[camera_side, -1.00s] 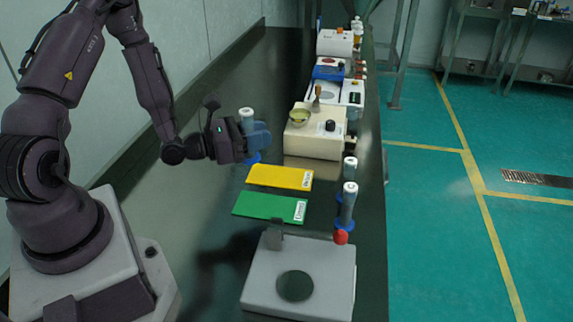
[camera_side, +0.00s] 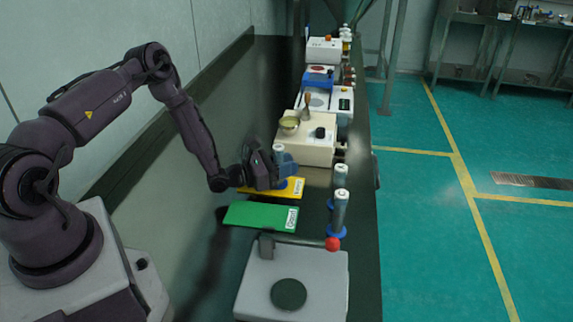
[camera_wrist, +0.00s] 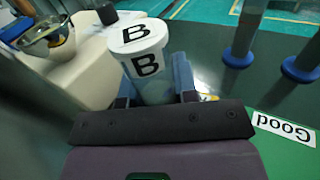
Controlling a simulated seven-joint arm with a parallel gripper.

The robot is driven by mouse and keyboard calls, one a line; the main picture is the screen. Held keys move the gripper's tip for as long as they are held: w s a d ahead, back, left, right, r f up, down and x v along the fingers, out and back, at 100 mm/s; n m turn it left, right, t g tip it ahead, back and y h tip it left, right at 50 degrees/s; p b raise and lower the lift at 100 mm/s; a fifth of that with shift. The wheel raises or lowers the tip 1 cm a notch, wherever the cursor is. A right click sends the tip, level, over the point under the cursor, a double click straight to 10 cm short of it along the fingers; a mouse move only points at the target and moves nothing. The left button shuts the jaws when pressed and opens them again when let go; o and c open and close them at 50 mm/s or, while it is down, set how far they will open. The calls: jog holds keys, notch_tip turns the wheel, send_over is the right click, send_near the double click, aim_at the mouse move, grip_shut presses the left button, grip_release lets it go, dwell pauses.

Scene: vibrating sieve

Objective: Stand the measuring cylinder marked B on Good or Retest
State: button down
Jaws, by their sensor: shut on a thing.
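The measuring cylinder marked B has a white cap (camera_wrist: 140,40) with a black B on its top and side. My gripper (camera_wrist: 155,90) is shut around its clear body. In the side view my gripper (camera_side: 281,167) holds the cylinder (camera_side: 279,149) upright over the yellow sheet (camera_side: 262,191). Its blue base is low at the yellow sheet; I cannot tell whether it touches. The green sheet (camera_side: 255,214) lies in front, and its label reads Good in the wrist view (camera_wrist: 283,129). The yellow sheet's label is too small to read and is mostly hidden in the wrist view.
Two other cylinders with blue bases stand to the right, a nearer one (camera_side: 339,212) and a farther one (camera_side: 340,178). A cream machine (camera_side: 310,148) with a metal bowl (camera_side: 289,124) stands close behind my gripper. A grey device (camera_side: 316,280) with a round plate is in front.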

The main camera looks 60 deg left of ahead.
jog(key=shift+f, duration=0.1)
jog(key=c, duration=0.9)
grip_release()
